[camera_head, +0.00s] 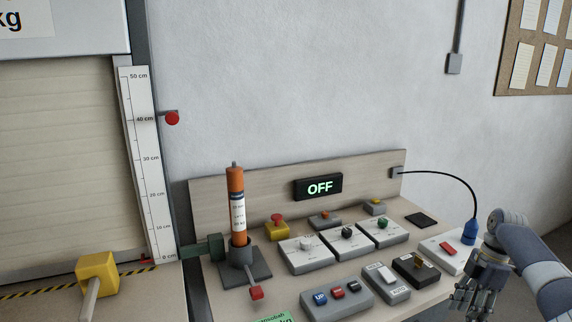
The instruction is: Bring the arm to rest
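My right arm comes in from the right edge, and its grey gripper (476,302) hangs over the front right of the control desk (232,297), pointing down. Its fingers are small and partly overlap, so I cannot tell how far apart they are. I see nothing clearly held in it. It is just in front of a white switch box with a red rocker (448,247) and a blue plug-like piece (470,232) on a black cable. My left gripper is not in view.
The desk carries several button and switch boxes, a yellow box with a red button (277,228), and an orange cylinder (236,205) upright in a grey holder. A display (318,187) reads OFF. A shutter (60,160) with a centimetre scale (146,165) stands left.

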